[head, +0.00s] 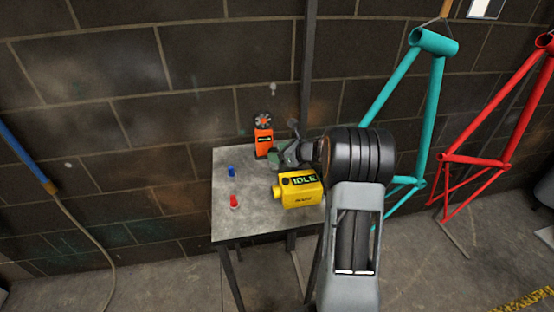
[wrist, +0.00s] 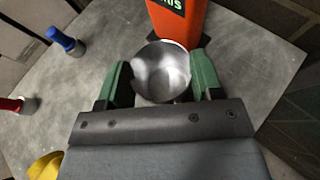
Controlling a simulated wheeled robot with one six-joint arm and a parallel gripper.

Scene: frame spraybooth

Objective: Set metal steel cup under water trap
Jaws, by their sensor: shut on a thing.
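A round, shiny metal steel cup (wrist: 160,72) sits between the two green fingers of my gripper (wrist: 160,85) in the wrist view. My gripper (head: 280,155) is shut on it, seen from above, and the cup looks empty inside. In the head view the gripper is over the back right of the small grey table, and I cannot make out the cup there. Whether the cup touches the tabletop is unclear. I cannot pick out a water trap with certainty in either view.
An orange device (head: 263,140) stands just beyond the cup on the table (head: 225,190). A yellow device reading IDLE (head: 300,190) is in front of the gripper. Small blue (head: 231,171) and red (head: 234,201) pieces stand at left. Teal (head: 433,110) and red (head: 490,125) frames are right.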

